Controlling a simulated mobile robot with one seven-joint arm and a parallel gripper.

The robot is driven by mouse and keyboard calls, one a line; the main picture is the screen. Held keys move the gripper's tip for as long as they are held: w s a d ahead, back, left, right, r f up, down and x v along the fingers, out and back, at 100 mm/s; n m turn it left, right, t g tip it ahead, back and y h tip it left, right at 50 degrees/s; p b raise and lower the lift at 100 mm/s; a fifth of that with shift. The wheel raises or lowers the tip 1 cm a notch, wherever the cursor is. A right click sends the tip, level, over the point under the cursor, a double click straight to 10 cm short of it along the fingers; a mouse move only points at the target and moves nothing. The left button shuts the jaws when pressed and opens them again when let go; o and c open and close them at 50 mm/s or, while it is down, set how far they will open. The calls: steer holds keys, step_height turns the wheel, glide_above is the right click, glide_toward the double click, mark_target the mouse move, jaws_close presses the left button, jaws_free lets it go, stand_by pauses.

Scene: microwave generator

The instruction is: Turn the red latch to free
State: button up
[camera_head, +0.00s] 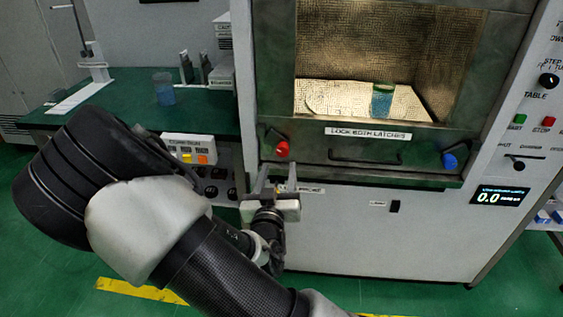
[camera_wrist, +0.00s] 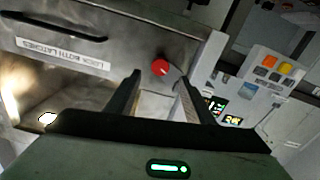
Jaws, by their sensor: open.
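The red latch (camera_head: 282,149) is a round red knob at the lower left corner of the microwave door front. It also shows in the wrist view (camera_wrist: 160,68), just beyond and between my two fingers. My gripper (camera_head: 271,178) is open and empty, slightly below and left of the latch in the head view. In the wrist view my gripper's fingertips (camera_wrist: 158,78) spread to either side of the knob, and I see no contact. A blue latch (camera_head: 450,160) sits at the door's lower right. A label reading "LOCK BOTH LATCHES" (camera_head: 368,134) lies between them.
A dark door handle (camera_head: 365,157) runs below the label. A blue beaker (camera_head: 382,100) stands inside the lit chamber. A box with coloured buttons (camera_head: 188,148) is to the left, below the green bench (camera_head: 120,105). A control panel (camera_head: 515,165) is at right.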

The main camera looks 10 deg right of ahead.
mark_target(282, 152)
steer(key=b+x, duration=0.1)
steer(key=x, duration=0.7)
steer(key=shift+c, duration=0.3)
steer(key=c, duration=1)
